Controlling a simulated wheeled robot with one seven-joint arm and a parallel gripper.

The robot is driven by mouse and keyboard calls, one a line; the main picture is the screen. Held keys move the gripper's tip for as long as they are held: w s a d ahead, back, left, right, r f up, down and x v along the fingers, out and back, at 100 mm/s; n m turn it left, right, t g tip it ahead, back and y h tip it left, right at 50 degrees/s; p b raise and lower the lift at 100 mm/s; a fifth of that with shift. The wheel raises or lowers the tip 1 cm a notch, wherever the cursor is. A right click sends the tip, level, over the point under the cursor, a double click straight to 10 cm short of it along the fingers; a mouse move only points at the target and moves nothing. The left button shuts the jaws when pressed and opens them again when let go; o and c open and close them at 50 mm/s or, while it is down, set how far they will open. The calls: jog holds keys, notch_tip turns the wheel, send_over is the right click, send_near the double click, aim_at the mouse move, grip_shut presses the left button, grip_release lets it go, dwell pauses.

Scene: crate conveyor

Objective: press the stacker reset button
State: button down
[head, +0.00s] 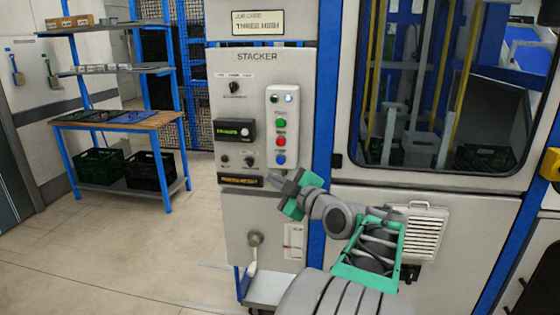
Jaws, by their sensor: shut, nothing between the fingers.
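The stacker panel (260,78) is a grey upright cabinet face headed "STACKER", in the middle of the head view. On its right is a white button box (271,108) with a green button (281,123), a red button (281,141) and a blue button (281,159) in a column. Their labels are too small to read, so I cannot tell which is the reset.
Two small lamps (289,99) top the button box. Left of it are a display (234,130) and knobs. A handle (255,241) sits lower on the cabinet. A windowed machine (345,185) is at right, a blue-framed shelf (75,124) at left. Floor between is clear.

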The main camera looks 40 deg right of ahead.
aim_at(280, 160)
jog(key=shift+w+d+p, duration=0.4)
jog(key=shift+w+d, duration=0.45)
jog(key=shift+d, duration=0.2)
jog(key=shift+w+d+p, duration=0.35)
jog(key=shift+w+d, duration=0.45)
jog(key=shift+d, duration=0.3)
jog(key=shift+w+d+p, duration=0.4)
jog(key=shift+w+d, duration=0.45)
jog(key=shift+d, duration=0.2)
jog(key=shift+d+f+b, duration=0.1)
jog(key=shift+b, duration=0.2)
jog(key=shift+w+d+b, duration=0.25)
jog(key=shift+b, duration=0.1)
